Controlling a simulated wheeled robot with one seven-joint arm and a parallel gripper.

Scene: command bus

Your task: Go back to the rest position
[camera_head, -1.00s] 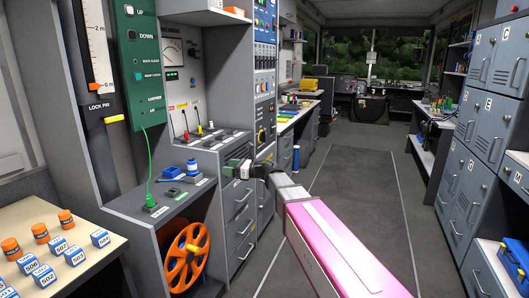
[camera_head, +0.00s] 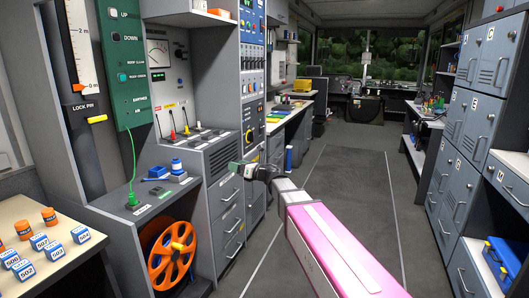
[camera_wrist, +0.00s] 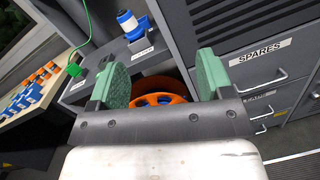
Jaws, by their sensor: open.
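My gripper (camera_head: 240,172) is at the end of my pink and grey arm, over the aisle in front of the grey drawer cabinet. It also shows in the wrist view (camera_wrist: 162,80), with its two green fingers wide apart and nothing between them. Beyond the fingers in the wrist view are an orange cable reel (camera_wrist: 155,99) and a drawer labelled SPARES (camera_wrist: 262,52). The gripper touches nothing that I can see.
The bench (camera_head: 105,203) at left holds a blue and white device (camera_head: 177,168) and a green cable (camera_head: 131,165). The orange reel (camera_head: 174,257) sits below. Numbered blocks stand on a table (camera_head: 58,215). Grey lockers (camera_head: 470,118) line the right. The aisle floor (camera_head: 345,190) is clear.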

